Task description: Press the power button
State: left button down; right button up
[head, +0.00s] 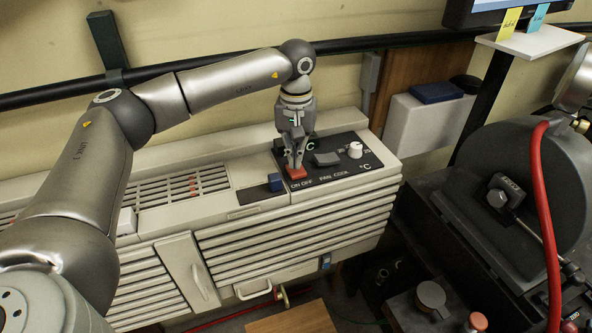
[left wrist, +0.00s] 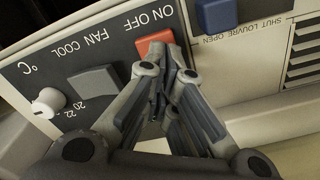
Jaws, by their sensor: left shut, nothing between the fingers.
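The power button is a red rocker (head: 297,172) above the "ON OFF" label on the dark control panel (head: 345,178) of a cream wall unit. It also shows in the left wrist view as a red-orange rocker (left wrist: 156,42). My left gripper (head: 295,163) is shut and empty, pointing down with its fingertips right at the red button. In the left wrist view the closed fingertips (left wrist: 172,62) overlap the button's edge and hide part of it. I cannot tell whether they touch it or whether it is pressed. My right gripper is not in view.
A grey fan switch (head: 326,159) and a white knob (head: 355,150) lie right of the button. A blue louvre switch (head: 275,182) lies close on its left. A dark machine with a red hose (head: 547,220) stands at the right. The unit's top left holds vent grilles.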

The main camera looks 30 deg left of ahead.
pick_arm(q)
jog(key=shift+f+b, duration=0.8)
jog(key=shift+f, duration=0.45)
dwell(0.7)
jog(key=shift+r+p, duration=2.25)
jog(key=shift+r, duration=1.35)
